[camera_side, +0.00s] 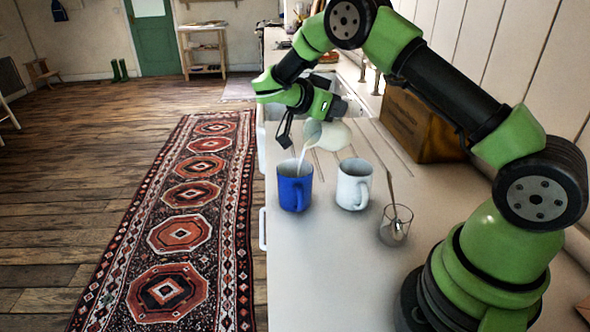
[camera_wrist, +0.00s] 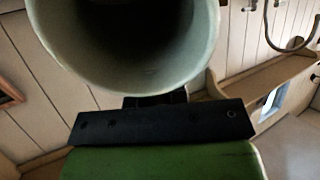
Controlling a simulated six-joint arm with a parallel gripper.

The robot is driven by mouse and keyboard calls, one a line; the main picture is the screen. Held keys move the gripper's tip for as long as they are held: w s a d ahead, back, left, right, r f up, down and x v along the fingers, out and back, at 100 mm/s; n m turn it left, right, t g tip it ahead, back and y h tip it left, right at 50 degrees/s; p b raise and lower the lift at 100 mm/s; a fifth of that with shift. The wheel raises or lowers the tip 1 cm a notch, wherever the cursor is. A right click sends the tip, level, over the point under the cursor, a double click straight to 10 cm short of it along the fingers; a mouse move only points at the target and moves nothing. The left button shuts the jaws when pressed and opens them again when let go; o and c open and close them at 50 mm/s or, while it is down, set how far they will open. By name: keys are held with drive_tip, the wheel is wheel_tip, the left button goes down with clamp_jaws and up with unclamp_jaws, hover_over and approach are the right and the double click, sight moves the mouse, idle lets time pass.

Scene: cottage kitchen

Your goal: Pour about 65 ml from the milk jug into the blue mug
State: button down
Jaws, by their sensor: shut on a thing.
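The white milk jug (camera_side: 330,138) is tilted over the blue mug (camera_side: 295,188) in the side view. A white stream of milk (camera_side: 303,156) runs from the jug's lip down into the blue mug, which stands upright on the counter. My gripper (camera_side: 312,112) is shut on the jug and holds it above the counter. In the wrist view the jug's round opening (camera_wrist: 125,75) fills the upper part, dark inside. The milk level inside the mug is hidden.
A white mug (camera_side: 354,184) stands upright just right of the blue mug. A glass (camera_side: 396,225) with a spoon in it stands nearer my base. A wooden box (camera_side: 420,125) sits against the wall, and a sink (camera_side: 347,104) lies behind. The front counter (camera_side: 320,280) is clear.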

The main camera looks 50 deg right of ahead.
sight(343, 122)
drive_tip(key=shift+w+a+f+h, duration=0.1)
drive_tip(key=shift+a+h, duration=0.2)
drive_tip(key=shift+h, duration=0.2)
idle(0.4)
drive_tip(key=shift+w+a+r+h, duration=0.1)
drive_tip(key=shift+a+r+h, duration=0.1)
drive_tip(key=shift+a, duration=0.15)
drive_tip(key=shift+w+a+r+h, duration=0.1)
drive_tip(key=shift+a+h, duration=0.1)
drive_tip(key=shift+a, duration=0.15)
drive_tip(key=d+y, duration=0.2)
drive_tip(key=shift+s+d+r+t+y, duration=0.1)
drive_tip(key=shift+s+d+t+y, duration=0.2)
drive_tip(key=shift+s+d, duration=0.1)
drive_tip(key=shift+f, duration=0.35)
drive_tip(key=shift+s+d+f+y, duration=0.15)
drive_tip(key=shift+d+f+y, duration=0.25)
drive_tip(key=shift+y, duration=0.5)
drive_tip(key=shift+s+d+r+t+y, duration=0.1)
drive_tip(key=shift+d+t+y, duration=0.3)
drive_tip(key=shift+y, duration=0.3)
drive_tip(key=shift+d+y, duration=0.15)
drive_tip(key=shift+y, duration=0.35)
